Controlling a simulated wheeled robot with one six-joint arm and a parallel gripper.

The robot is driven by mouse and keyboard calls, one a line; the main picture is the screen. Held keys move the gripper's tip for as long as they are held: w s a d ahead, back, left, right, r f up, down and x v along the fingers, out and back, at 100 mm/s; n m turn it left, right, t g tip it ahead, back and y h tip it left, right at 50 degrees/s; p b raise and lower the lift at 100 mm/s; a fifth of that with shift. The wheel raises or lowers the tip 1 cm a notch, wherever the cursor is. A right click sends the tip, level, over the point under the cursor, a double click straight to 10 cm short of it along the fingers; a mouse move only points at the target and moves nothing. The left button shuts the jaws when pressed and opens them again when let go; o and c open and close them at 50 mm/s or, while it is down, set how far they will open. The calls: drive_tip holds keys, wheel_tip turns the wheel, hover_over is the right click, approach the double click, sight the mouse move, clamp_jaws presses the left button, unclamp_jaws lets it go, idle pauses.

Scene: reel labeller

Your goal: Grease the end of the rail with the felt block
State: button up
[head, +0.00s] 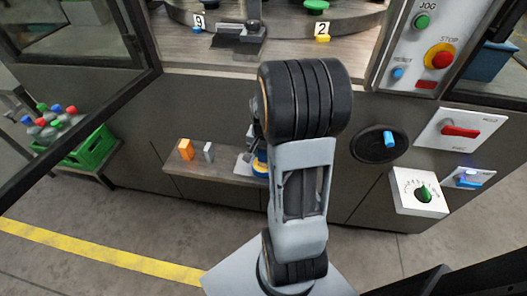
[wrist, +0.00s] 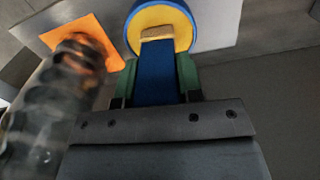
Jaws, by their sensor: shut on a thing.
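My gripper (wrist: 152,80) is shut on a blue handle (wrist: 154,86), held between its green fingertips. At the handle's far end is a tan block (wrist: 157,33), which looks like the felt block. It is in front of the yellow face of a round blue-rimmed tin (wrist: 186,14); I cannot tell whether they touch. The tin shows partly behind my arm in the head view (head: 259,167), on a low shelf. I cannot tell for sure which part is the rail.
A blurred ribbed clear object (wrist: 55,105) fills the left of the wrist view. A control panel (head: 425,60), a dial box (head: 420,192) and a red switch (head: 459,131) are at right.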

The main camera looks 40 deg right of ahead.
drive_tip(key=shift+r+p, duration=2.55)
drive_tip(key=shift+r, duration=0.75)
drive_tip(key=w+a+f+n+p, duration=0.2)
drive_tip(key=w+a+n+p, duration=0.25)
drive_tip(key=w+n, duration=0.3)
drive_tip(key=a+f+n+p, duration=0.3)
drive_tip(key=a+p, duration=0.1)
drive_tip(key=a, duration=0.8)
drive_tip(key=shift+w+f, duration=0.15)
drive_tip(key=shift+f, duration=0.15)
